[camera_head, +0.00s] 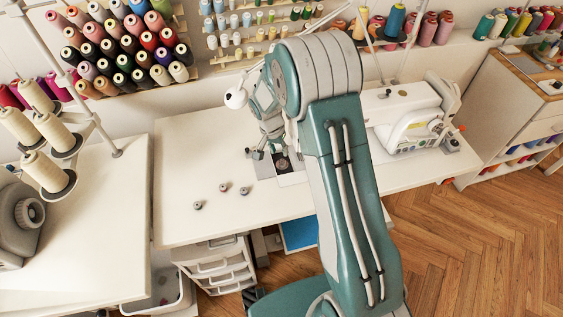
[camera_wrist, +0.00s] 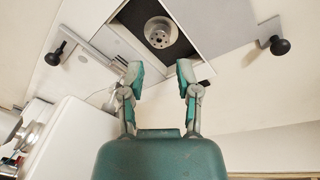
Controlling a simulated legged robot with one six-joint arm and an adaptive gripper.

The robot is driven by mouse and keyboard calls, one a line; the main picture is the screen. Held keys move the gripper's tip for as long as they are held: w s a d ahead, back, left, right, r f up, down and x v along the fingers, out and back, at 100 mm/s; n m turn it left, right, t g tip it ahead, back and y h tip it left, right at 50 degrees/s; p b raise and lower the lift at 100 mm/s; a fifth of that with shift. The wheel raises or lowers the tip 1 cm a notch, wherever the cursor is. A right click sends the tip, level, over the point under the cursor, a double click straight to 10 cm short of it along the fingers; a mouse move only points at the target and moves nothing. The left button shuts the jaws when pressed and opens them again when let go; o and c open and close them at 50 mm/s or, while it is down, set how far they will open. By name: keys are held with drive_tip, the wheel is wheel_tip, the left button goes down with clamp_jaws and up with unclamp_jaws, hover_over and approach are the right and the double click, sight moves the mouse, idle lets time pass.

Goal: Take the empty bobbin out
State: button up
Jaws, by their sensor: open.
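A round metal bobbin or bobbin case (camera_wrist: 160,33), with holes in its face, sits in a dark square recess (camera_wrist: 128,18) in the sewing machine's bed. I cannot tell from this view whether it carries thread. My gripper (camera_wrist: 160,72) is open and empty, with its fingertips just short of the recess and apart from the metal part. In the head view my gripper (camera_head: 270,153) is above the table by the machine bed, partly hidden by my arm. The white sewing machine (camera_head: 415,118) stands to the right, partly behind my arm.
Several small bobbins (camera_head: 223,187) lie on the white table (camera_head: 185,150), left of my gripper. Thread cones (camera_head: 47,172) and a second table (camera_head: 85,230) stand at the left. Spool racks (camera_head: 125,50) line the wall. The table's left part is mostly clear.

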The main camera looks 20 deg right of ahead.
sight(282, 162)
drive_tip(key=f, duration=0.5)
drive_tip(key=shift+s+d+f, duration=0.15)
drive_tip(key=shift+d+f, duration=0.15)
drive_tip(key=shift+d, duration=0.05)
drive_tip(key=c, duration=0.3)
